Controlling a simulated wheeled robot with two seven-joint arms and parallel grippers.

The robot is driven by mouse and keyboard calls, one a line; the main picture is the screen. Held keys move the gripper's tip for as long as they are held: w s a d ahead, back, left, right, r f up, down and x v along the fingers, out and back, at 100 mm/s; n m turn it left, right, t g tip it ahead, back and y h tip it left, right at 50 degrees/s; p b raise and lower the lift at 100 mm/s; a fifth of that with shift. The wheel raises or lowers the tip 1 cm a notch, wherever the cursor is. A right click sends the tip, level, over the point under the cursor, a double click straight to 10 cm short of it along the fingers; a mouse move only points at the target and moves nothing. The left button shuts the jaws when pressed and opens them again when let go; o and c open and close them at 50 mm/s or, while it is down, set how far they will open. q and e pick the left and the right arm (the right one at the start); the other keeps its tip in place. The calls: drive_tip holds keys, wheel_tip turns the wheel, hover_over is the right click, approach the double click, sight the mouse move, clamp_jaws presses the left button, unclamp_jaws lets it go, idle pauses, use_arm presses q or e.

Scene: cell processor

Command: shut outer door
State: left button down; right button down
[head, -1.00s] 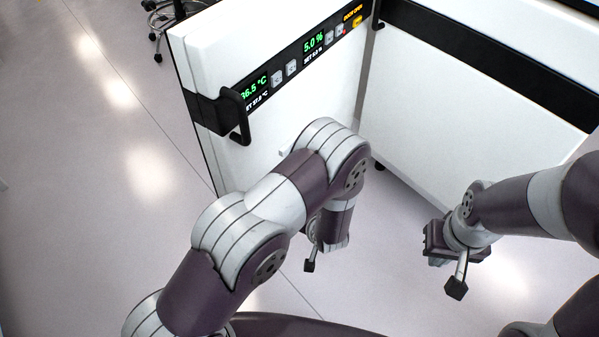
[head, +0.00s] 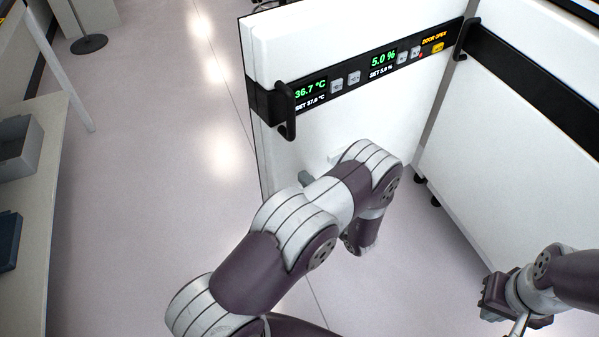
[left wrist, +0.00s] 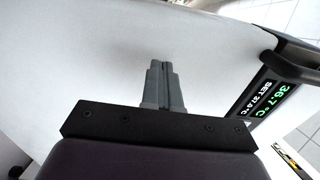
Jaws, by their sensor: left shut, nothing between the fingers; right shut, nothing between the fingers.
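The outer door (head: 350,60) is white and stands swung open from the white cabinet body (head: 520,130). Its black band carries a lit display (head: 312,92), with "DOOR OPEN" in amber near the hinge. A black handle (head: 287,112) is near the door's free edge. The left gripper's grey fingertips (head: 305,178) show beside my arm, below the handle and in front of the door; the rest is hidden. In the left wrist view the shut fingers (left wrist: 162,85) appear over the white door panel (left wrist: 90,60); contact cannot be told. My right gripper (head: 496,297) is empty, low in front of the cabinet.
A bench (head: 40,200) with a grey bin (head: 18,150) stands at the far left. A round dark stand base (head: 89,44) is on the floor behind it. The floor (head: 170,150) between bench and door is clear.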

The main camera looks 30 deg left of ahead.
sight(292, 165)
use_arm(q)
drive_tip(key=shift+x, duration=1.7)
